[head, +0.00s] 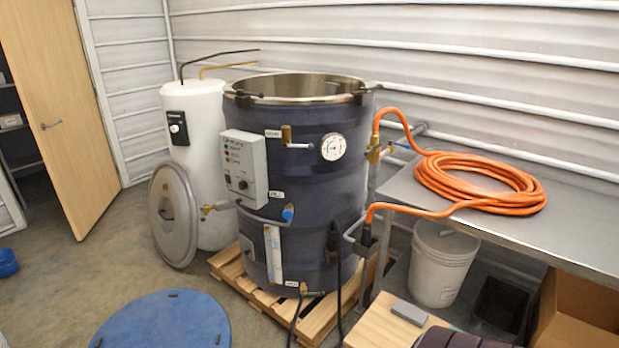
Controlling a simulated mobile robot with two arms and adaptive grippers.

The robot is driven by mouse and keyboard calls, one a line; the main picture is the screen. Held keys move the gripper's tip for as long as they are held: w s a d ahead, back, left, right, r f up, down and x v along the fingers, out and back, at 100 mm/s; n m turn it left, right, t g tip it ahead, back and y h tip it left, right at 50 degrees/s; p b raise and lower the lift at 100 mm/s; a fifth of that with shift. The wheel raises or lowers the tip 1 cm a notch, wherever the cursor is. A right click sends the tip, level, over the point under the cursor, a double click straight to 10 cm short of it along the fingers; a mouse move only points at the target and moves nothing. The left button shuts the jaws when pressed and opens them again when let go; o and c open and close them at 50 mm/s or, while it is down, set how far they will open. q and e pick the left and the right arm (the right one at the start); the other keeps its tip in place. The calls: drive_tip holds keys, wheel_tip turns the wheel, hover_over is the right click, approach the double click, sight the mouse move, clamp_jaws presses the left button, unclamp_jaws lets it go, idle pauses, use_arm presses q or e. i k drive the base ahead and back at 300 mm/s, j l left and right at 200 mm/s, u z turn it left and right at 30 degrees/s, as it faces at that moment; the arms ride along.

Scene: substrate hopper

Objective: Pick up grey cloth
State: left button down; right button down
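No clearly recognisable grey cloth shows in the head view. A small flat grey piece (409,312) lies on a light wooden surface (385,327) at the bottom right. It looks block-like, and I cannot tell whether it is folded cloth. Neither of my grippers is in view.
A dark steel-rimmed vessel (300,185) stands on a wooden pallet (237,279). A steel table (570,215) carries a coiled orange hose (480,183). Below are a white bucket (441,265) and a cardboard box (575,315). A blue round lid (160,322) lies on the floor.

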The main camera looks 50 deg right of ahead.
sight(409, 312)
drive_tip(key=z, duration=2.5)
drive_tip(key=i+l+u, duration=0.4)
drive_tip(key=l, duration=0.15)
drive_tip(key=i+l+u, duration=0.2)
drive_tip(key=l, duration=0.15)
drive_tip(key=k+j, duration=0.05)
drive_tip(key=k, duration=0.05)
